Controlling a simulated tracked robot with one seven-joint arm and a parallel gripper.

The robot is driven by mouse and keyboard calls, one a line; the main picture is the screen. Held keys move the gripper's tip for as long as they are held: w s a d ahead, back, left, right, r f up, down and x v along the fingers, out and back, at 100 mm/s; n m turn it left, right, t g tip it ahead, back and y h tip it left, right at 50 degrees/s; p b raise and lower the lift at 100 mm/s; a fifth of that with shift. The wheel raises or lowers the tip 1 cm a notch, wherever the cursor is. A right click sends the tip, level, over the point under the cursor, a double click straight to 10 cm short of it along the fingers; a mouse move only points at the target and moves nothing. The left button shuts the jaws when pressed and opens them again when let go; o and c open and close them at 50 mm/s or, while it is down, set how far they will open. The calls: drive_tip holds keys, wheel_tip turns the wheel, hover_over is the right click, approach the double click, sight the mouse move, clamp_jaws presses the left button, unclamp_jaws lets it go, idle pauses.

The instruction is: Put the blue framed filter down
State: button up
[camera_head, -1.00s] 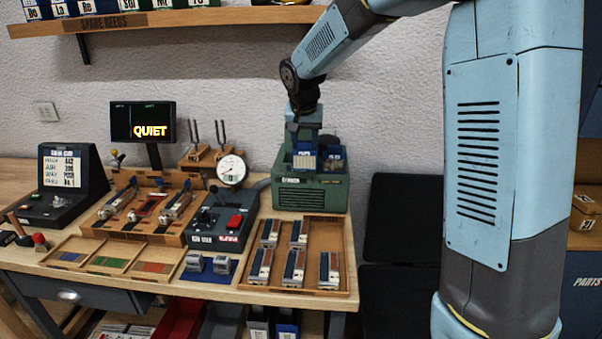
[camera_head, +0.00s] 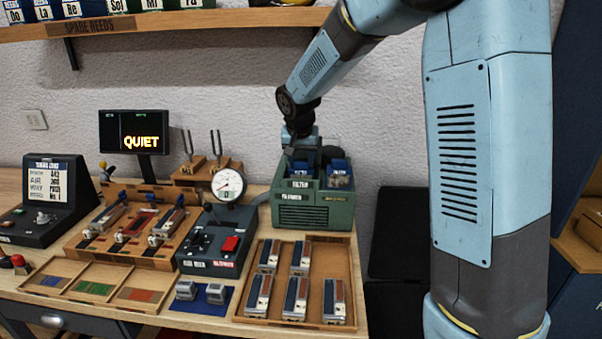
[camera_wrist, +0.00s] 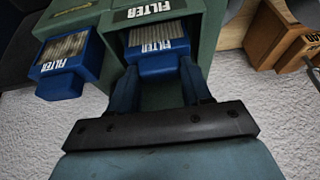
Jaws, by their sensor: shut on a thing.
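The blue framed filter (camera_wrist: 155,58), with pale pleats and a white FILTER label, sits in an opening of the green box (camera_wrist: 105,18) in the wrist view. My gripper (camera_wrist: 159,76) is shut on it, a finger on each side. In the head view my gripper (camera_head: 300,157) is at the top left of the green box (camera_head: 312,216), and the held filter is mostly hidden by it and the box. A second blue filter (camera_wrist: 70,65) stands in the neighbouring opening, and also shows in the head view (camera_head: 340,174). How deep the held filter sits is hard to tell.
A round dial gauge (camera_head: 228,184) and a control box with a red switch (camera_head: 231,245) stand left of the green box. A wooden tray (camera_head: 342,254) of metal-and-wood pieces lies in front. The screen (camera_head: 134,132) reads QUIET.

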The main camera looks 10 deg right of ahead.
sight(301, 168)
drive_tip(key=shift+f, duration=1.95)
drive_tip(key=o, duration=0.9)
drive_tip(key=v, duration=1.2)
drive_tip(key=shift+s+r, duration=0.1)
